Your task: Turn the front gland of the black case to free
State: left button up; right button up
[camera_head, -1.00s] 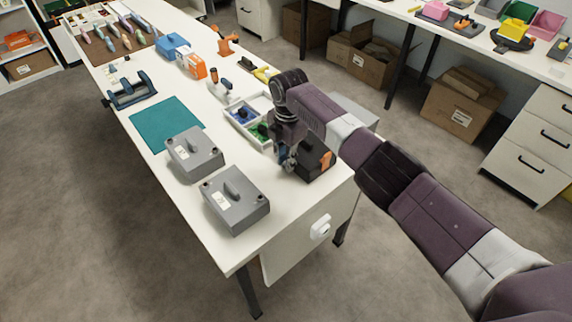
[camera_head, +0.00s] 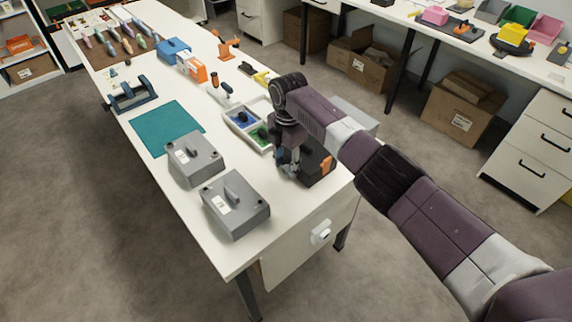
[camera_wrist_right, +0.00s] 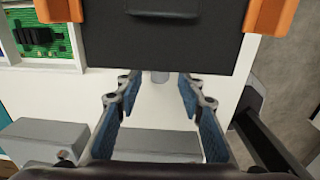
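The black case (camera_head: 322,168) with orange latches lies near the right end of the white table, partly hidden behind my right gripper. In the right wrist view the case (camera_wrist_right: 160,38) fills the top, with an orange latch on each side. A small grey stub, apparently the front gland (camera_wrist_right: 160,77), sticks out from the middle of its near edge. My right gripper (camera_wrist_right: 160,95) is open, with one blue-padded finger on each side of the gland and a gap to both. It shows in the head view (camera_head: 289,168) pointing down at the case. My left gripper is not in view.
Two grey boxes (camera_head: 195,158) (camera_head: 236,205) stand left of the case. A white tray (camera_head: 236,130) with green and blue parts stands just behind it. A teal mat (camera_head: 167,126) lies further left. The table's front right corner is bare.

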aim_at(287, 168)
notch_tip(287, 168, up, 12)
jog(key=shift+s+d, duration=0.15)
dwell(0.5)
